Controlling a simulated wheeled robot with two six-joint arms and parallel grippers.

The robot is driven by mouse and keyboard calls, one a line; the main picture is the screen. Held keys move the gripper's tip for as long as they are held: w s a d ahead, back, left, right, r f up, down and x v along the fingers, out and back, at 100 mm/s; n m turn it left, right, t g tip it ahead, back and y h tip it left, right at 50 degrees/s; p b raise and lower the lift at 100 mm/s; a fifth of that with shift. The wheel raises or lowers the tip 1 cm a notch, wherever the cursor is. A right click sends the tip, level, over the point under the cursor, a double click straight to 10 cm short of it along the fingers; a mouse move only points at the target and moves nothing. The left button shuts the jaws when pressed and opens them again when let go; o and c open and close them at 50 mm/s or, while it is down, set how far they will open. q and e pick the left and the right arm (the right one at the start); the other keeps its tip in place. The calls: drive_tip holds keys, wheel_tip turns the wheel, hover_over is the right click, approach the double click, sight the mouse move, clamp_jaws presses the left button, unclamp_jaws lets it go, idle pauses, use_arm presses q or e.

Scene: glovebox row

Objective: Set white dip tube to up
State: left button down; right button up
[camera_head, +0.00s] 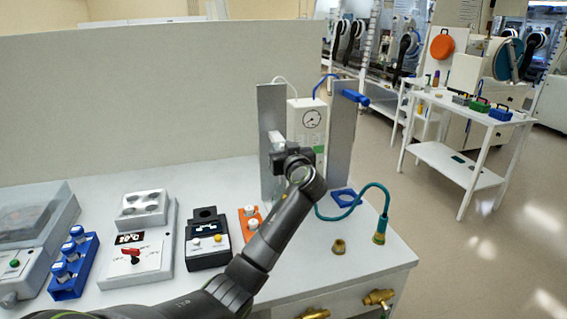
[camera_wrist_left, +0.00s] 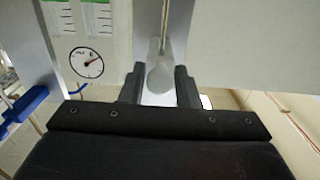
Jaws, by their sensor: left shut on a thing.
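The white dip tube (camera_wrist_left: 160,76) shows in the left wrist view as a pale grip with a thin tube rising from it, between my fingers. My left gripper (camera_wrist_left: 158,88) is shut on that grip; the fingers stand on both sides of it. In the head view my left gripper (camera_head: 279,154) is at the left grey upright of the stand, and a small pale part of the dip tube (camera_head: 276,137) shows just above it. The arm hides much of the tube's lower part. My right gripper is in neither view.
A white gauge box (camera_head: 308,125) stands between two grey uprights, with a blue handle (camera_head: 354,97) on the right one. A teal hose (camera_head: 350,209) and a brass fitting (camera_head: 339,246) are on the bench's right. Several instruments, including a black one (camera_head: 207,240), line the left.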

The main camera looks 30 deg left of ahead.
use_arm(q)
wheel_tip(320, 180, up, 12)
drive_tip(key=p, duration=0.3)
drive_tip(key=shift+r, duration=0.15)
drive_tip(key=c, duration=1.3)
unclamp_jaws()
drive_tip(key=shift+p, duration=0.3)
drive_tip(key=shift+c, duration=0.2)
drive_tip(key=shift+o, duration=0.4)
drive_tip(key=shift+f, duration=0.2)
drive_tip(key=b+v, duration=0.5)
drive_tip(key=v, duration=1.2)
drive_tip(key=shift+s, duration=0.2)
